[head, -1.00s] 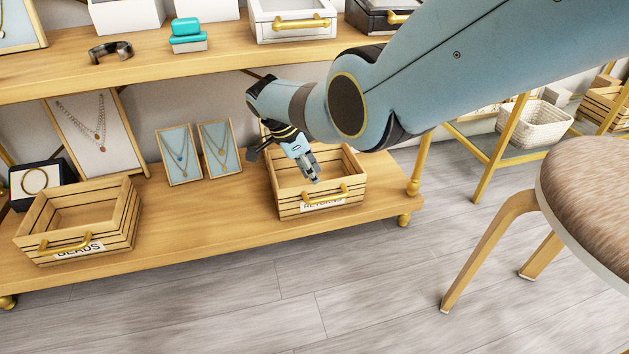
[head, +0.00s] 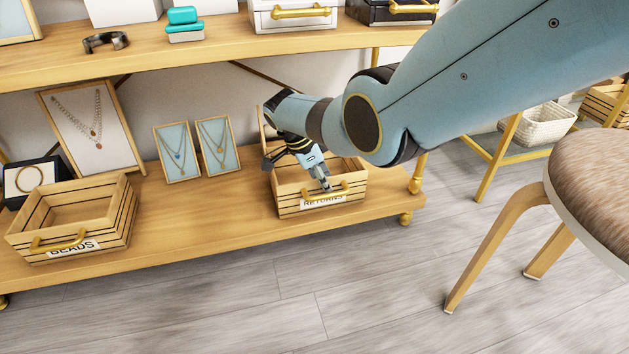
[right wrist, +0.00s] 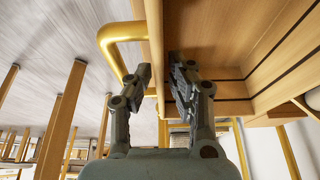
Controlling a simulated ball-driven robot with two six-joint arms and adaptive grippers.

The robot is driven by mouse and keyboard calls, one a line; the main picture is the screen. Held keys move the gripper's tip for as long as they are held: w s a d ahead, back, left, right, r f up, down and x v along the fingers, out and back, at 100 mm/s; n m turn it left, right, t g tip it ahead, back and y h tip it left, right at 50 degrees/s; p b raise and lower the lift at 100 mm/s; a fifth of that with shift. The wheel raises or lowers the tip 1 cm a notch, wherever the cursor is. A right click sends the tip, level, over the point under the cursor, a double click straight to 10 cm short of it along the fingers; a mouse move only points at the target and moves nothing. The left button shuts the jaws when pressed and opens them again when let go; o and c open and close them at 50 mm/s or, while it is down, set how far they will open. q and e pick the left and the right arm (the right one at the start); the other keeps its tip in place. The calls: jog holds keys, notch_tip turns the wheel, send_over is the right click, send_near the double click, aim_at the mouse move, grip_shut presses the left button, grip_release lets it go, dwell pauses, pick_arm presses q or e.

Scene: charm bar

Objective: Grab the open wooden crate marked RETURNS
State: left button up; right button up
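The open wooden crate marked RETURNS (head: 288,207) stands upright on the right part of the lower shelf. It has slatted walls, a gold front handle (head: 335,190) and a white label. My right gripper (head: 324,186) comes down at the crate's front wall, close to the handle. In the right wrist view its two fingers (right wrist: 160,68) lie on either side of the front wall's rim (right wrist: 154,30), with the gold handle (right wrist: 108,48) left of them. The fingers are close to the wood. Whether they press on it I cannot tell. My left gripper is out of view.
The BEADS crate (head: 118,238) stands on the left of the lower shelf (head: 220,222). Two small necklace frames (head: 178,152) stand between the crates. The upper shelf (head: 190,55) overhangs behind. A stool (head: 592,170) stands at right. The front floor is clear.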

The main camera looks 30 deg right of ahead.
jog(key=shift+f, duration=0.2)
dwell(0.5)
grip_shut()
dwell(0.4)
